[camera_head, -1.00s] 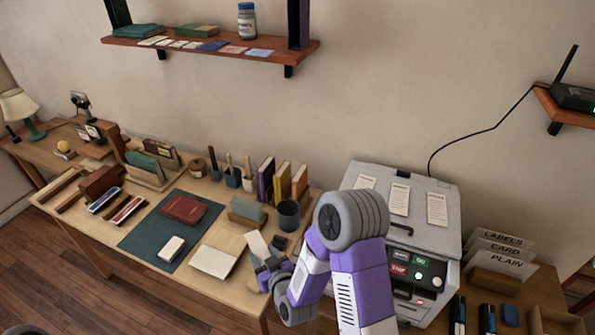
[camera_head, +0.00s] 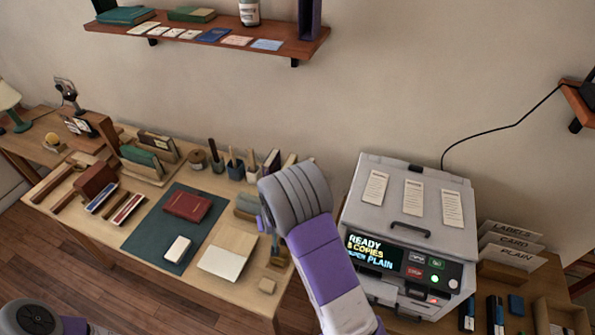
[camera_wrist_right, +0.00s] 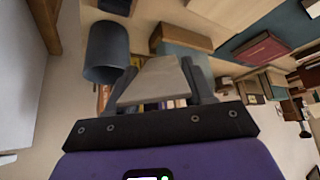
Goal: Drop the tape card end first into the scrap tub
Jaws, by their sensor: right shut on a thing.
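The tape card (camera_wrist_right: 152,82) is a pale, flat piece in the right wrist view, held between the two dark fingers of my right gripper (camera_wrist_right: 160,72). The scrap tub looks to be the dark grey round tub (camera_wrist_right: 104,52) just left of the card in that view, its opening partly seen; card and tub appear apart. In the head view my right arm covers the tub, the card and most of the right gripper. My left gripper is out of view; only part of my left arm shows at the bottom left.
A grey copier (camera_head: 408,205) stands right of my arm. Pen pots and books line the back. A shelf (camera_head: 215,40) hangs above.

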